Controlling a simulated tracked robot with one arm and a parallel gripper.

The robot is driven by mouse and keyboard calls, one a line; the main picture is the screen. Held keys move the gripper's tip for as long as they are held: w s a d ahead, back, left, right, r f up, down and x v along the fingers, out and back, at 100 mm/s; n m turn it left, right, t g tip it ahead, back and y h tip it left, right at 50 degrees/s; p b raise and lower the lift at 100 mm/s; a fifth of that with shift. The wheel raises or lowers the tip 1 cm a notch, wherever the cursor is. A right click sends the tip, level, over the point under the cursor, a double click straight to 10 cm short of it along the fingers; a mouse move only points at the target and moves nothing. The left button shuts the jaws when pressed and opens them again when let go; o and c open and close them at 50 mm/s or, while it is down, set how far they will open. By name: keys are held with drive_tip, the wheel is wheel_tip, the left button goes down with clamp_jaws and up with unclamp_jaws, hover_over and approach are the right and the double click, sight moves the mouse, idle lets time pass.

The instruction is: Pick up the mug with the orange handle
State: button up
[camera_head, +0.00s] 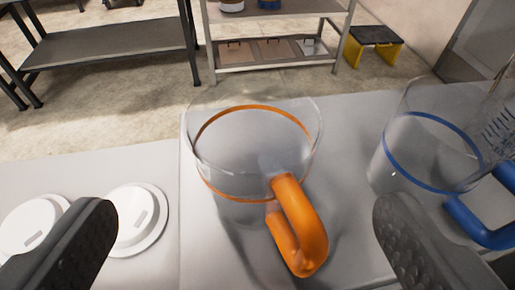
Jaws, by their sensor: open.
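A clear mug (235,165) with an orange band and an orange handle (300,225) stands upright on a light grey counter (150,172) near the middle of the view. Its handle points toward me and slightly right. My gripper (245,228) is open, with one dark finger at the lower left and the other at the lower right. The mug's handle shows between the two fingers, farther off than them. Nothing is held. I cannot tell from this view how far the fingertips are from the handle.
A clear jug with a blue band (430,150) and blue handle stands to the right, near the right finger. White round lids (135,220) lie at the left. Beyond the counter are a dark table (110,45), a shelf rack (275,60) and a yellow-black step stool (375,45).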

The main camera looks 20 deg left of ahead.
sight(254, 174)
drive_tip(key=shift+x, duration=3.9)
drive_tip(key=shift+d, duration=0.15)
drive_tip(key=c, duration=1.1)
